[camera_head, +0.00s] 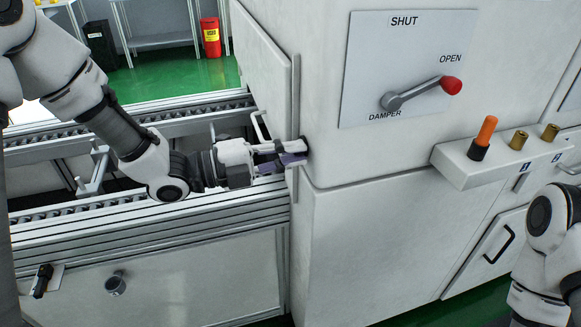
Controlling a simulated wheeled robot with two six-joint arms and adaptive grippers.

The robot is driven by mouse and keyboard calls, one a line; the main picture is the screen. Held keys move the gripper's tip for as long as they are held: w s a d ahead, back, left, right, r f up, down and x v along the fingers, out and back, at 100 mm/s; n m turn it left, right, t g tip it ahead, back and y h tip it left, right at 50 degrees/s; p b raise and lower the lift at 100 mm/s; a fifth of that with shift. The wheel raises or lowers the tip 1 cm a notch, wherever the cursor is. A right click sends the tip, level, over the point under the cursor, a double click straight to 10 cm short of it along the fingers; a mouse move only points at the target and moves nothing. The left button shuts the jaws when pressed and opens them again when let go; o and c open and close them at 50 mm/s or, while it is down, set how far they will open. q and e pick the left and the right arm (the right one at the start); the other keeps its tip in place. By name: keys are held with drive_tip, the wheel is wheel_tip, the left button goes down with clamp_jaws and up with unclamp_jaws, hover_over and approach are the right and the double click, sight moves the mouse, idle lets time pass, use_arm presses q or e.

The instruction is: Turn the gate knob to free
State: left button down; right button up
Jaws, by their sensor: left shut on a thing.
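My left gripper (288,156) reaches in from the left to the near left edge of the white cabinet. Its fingers are shut on a small dark part there, which I take to be the gate knob (304,144). The fingers hide most of it, so I cannot tell which way it is turned. My right arm shows at the lower right, but its gripper is outside the picture.
A damper lever with a red tip (452,85) sits on a plate marked SHUT and OPEN, pointing towards OPEN. A ledge (457,166) carries an orange-topped plug (485,133) and two brass fittings. The roller conveyor (190,115) runs at left. A round knob (115,284) is on the lower panel.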

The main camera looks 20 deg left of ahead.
use_arm(q)
drive_tip(key=shift+f+m+b, duration=0.15)
drive_tip(key=shift+m+b, duration=0.45)
drive_tip(key=shift+b, duration=0.05)
drive_tip(key=c, duration=1.2)
unclamp_jaws()
drive_tip(key=shift+o, duration=0.2)
drive_tip(key=v, duration=0.7)
drive_tip(key=shift+s+a, duration=0.15)
drive_tip(key=shift+a, duration=0.05)
drive_tip(key=shift+f, duration=0.1)
